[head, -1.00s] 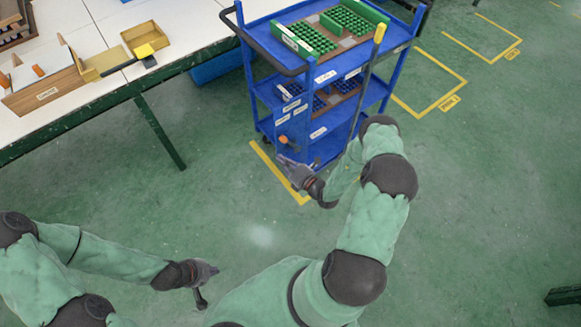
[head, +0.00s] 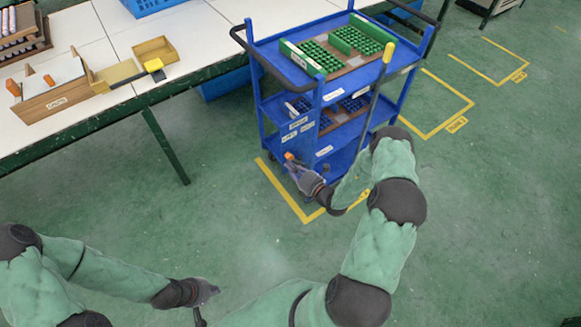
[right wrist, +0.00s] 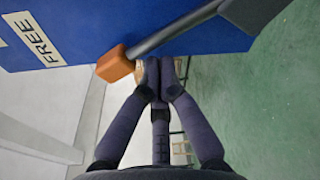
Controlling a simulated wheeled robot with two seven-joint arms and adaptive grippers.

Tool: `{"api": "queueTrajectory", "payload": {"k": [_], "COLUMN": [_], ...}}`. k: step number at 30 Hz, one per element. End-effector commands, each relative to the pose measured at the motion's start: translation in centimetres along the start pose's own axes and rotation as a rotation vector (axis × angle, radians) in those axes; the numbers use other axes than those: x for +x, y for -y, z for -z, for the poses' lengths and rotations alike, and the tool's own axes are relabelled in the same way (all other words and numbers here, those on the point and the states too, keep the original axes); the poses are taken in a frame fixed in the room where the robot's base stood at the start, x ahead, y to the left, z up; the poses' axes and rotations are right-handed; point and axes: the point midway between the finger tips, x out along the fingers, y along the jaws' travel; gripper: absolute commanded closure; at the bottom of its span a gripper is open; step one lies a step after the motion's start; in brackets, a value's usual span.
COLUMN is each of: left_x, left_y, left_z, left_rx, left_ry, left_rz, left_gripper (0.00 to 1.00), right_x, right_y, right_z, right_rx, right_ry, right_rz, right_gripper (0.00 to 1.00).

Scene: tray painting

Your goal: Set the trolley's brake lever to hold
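The blue trolley (head: 335,78) stands by the white table. Its brake lever shows in the right wrist view as a dark rod (right wrist: 180,30) with an orange knob (right wrist: 115,64). The lever lies across a blue panel, and the knob is near a white "FREE" label (right wrist: 35,39). My right gripper (right wrist: 165,68) has its fingertips together just beside the rod, close to the knob; I cannot tell whether they touch it. In the head view the knob (head: 290,156) shows just above my right gripper (head: 297,172). My left gripper (head: 208,289) is low over the floor, away from the trolley.
Green racks (head: 345,45) sit on the trolley's top shelf, and blue racks on the shelf below. The white table (head: 100,45) holds wooden boxes. The green floor (head: 480,220) is open at right.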

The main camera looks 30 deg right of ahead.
Motion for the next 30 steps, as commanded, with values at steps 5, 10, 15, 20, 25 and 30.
{"api": "queueTrajectory", "payload": {"k": [5, 10, 15, 20, 25, 30], "left_x": [-0.2, -0.4, -0.5, -0.7, -0.9, -1.4], "left_y": [-0.1, -0.1, -0.2, -0.2, -0.3, -0.5], "left_z": [0.0, 0.0, 0.0, 0.0, 0.0, -0.1], "left_rx": [0.0, 0.0, 0.0, 0.0, 0.0, 0.0], "left_ry": [0.0, 0.0, 0.0, 0.0, 0.0, 0.0], "left_rz": [0.0, 0.0, 0.0, 0.0, 0.0, 0.0], "left_gripper": [1.0, 1.0, 1.0, 1.0, 1.0, 1.0], "right_x": [-0.1, -0.1, -0.1, -0.1, -0.2, -0.3], "right_y": [-0.1, -0.1, -0.2, -0.2, -0.3, -0.4], "right_z": [-0.3, -0.5, -0.7, -1.0, -1.4, -2.1], "right_rx": [0.027, 0.057, 0.082, 0.11, 0.147, 0.223], "right_ry": [0.001, 0.0, 0.0, 0.001, 0.002, 0.003], "right_rz": [-0.004, -0.008, -0.012, -0.015, -0.021, -0.033], "right_gripper": [1.0, 1.0, 1.0, 1.0, 1.0, 1.0]}}
